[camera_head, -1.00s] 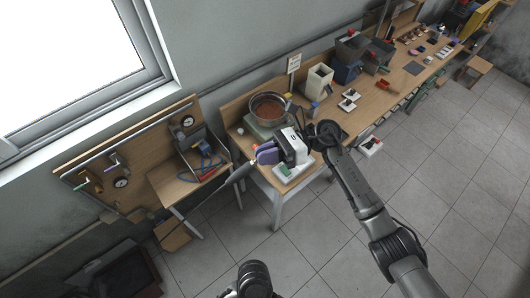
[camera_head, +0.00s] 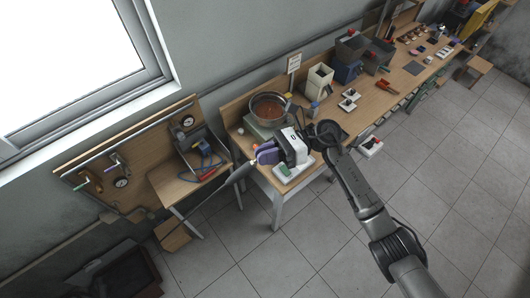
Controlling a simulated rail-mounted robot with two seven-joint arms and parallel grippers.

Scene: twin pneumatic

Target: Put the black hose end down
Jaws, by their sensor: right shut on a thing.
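My right gripper (camera_head: 265,155) reaches in from the lower right, with its white body over the near left corner of the long workbench. Its purple-blue fingers point left and are shut on a dark hose end. The dark grey hose (camera_head: 238,174) slants down and left from the fingers, across the gap between the bench and a small side table. The fingers hide most of the gripped end, so its tip cannot be made out. My left gripper is not in view.
The workbench (camera_head: 338,124) carries a metal pot (camera_head: 268,107) of brown contents behind the gripper, and white trays and boxes further right. The small side table (camera_head: 170,189) at left holds a grey unit and blue and red items. A pegboard (camera_head: 100,160) hangs behind.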

